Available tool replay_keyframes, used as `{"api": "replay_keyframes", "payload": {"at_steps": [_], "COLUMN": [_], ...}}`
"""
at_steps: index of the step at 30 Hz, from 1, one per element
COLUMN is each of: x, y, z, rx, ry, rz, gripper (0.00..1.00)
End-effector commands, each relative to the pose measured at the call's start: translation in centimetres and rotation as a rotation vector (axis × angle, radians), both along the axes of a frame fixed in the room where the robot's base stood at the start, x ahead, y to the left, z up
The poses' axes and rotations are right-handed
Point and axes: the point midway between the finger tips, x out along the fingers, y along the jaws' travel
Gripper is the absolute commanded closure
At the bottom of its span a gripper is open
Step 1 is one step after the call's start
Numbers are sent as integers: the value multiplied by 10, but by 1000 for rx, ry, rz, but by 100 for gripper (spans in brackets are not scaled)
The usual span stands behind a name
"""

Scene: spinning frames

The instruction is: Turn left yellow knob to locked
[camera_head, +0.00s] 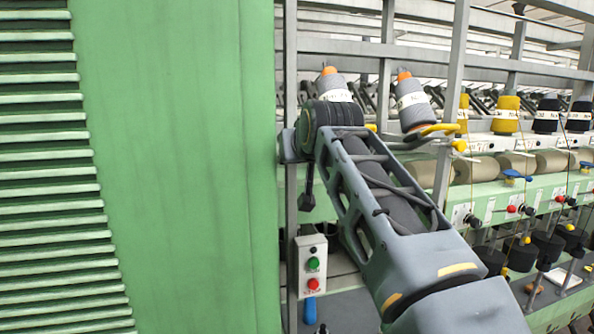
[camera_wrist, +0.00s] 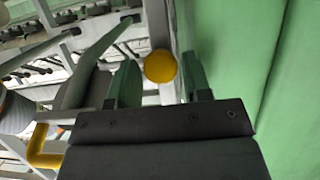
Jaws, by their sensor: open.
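In the wrist view a round yellow knob (camera_wrist: 160,66) shows between the two dark green fingers of my gripper (camera_wrist: 158,72). The fingers are apart, with a visible gap on each side of the knob. I cannot tell how deep between them the knob lies. In the head view my arm covers the fingers and the round knob. A small yellow part (camera_head: 371,127) shows just right of my wrist; I cannot tell what it belongs to. A yellow handle (camera_head: 438,129) with a yellow ball end (camera_head: 459,145) sits further right. The locked marking is not visible.
A large green panel (camera_head: 175,160) fills the left, close to my wrist. Grey upright posts (camera_head: 450,90) and grey yarn cones (camera_head: 412,103) stand around my arm. A button box (camera_head: 312,265) hangs below. A bent yellow bar (camera_wrist: 42,150) lies left of my gripper.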

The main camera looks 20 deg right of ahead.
Motion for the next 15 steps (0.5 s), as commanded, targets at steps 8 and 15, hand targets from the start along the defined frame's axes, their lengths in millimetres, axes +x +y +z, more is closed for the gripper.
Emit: {"api": "replay_keyframes", "payload": {"at_steps": [8,15], "x": [0,-1], "y": [0,-2], "z": [0,1], "rx": [14,189], "ry": [-3,-34], "rz": [1,-3], "gripper": [54,54]}}
